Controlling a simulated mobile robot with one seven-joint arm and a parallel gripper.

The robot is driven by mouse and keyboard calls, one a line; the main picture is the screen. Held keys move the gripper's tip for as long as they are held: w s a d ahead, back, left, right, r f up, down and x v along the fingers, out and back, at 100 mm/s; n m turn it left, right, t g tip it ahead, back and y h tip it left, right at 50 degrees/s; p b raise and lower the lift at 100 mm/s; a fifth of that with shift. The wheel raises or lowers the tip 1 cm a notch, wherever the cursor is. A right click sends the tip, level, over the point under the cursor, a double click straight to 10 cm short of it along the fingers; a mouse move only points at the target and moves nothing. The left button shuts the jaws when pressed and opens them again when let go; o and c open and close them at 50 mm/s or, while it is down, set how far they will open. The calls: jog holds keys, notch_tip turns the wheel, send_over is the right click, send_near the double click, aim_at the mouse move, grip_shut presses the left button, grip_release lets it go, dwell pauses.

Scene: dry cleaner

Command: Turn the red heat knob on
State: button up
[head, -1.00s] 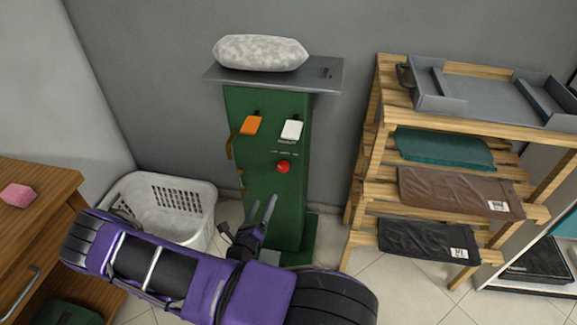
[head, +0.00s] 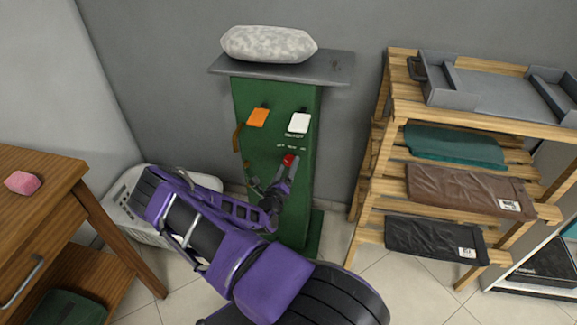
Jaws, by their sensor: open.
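The red heat knob (head: 289,160) is a small round knob on the front of the green cabinet (head: 254,147), below a row of small white marks. My gripper (head: 284,168) is open, with its fingertips at the knob and one finger close to its lower left side. I cannot tell whether the fingers touch the knob. My purple arm reaches up to it from below and hides the lower left of the cabinet front.
An orange switch (head: 257,117) and a white switch (head: 299,122) sit above the knob. A pale cushion (head: 268,44) lies on the grey top plate (head: 335,68). A wooden rack (head: 398,87) stands right, a white basket (head: 128,212) left, and a wooden table (head: 60,175) far left.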

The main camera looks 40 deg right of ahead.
jog(key=shift+w+d, duration=0.45)
jog(key=shift+d, duration=0.15)
grip_shut()
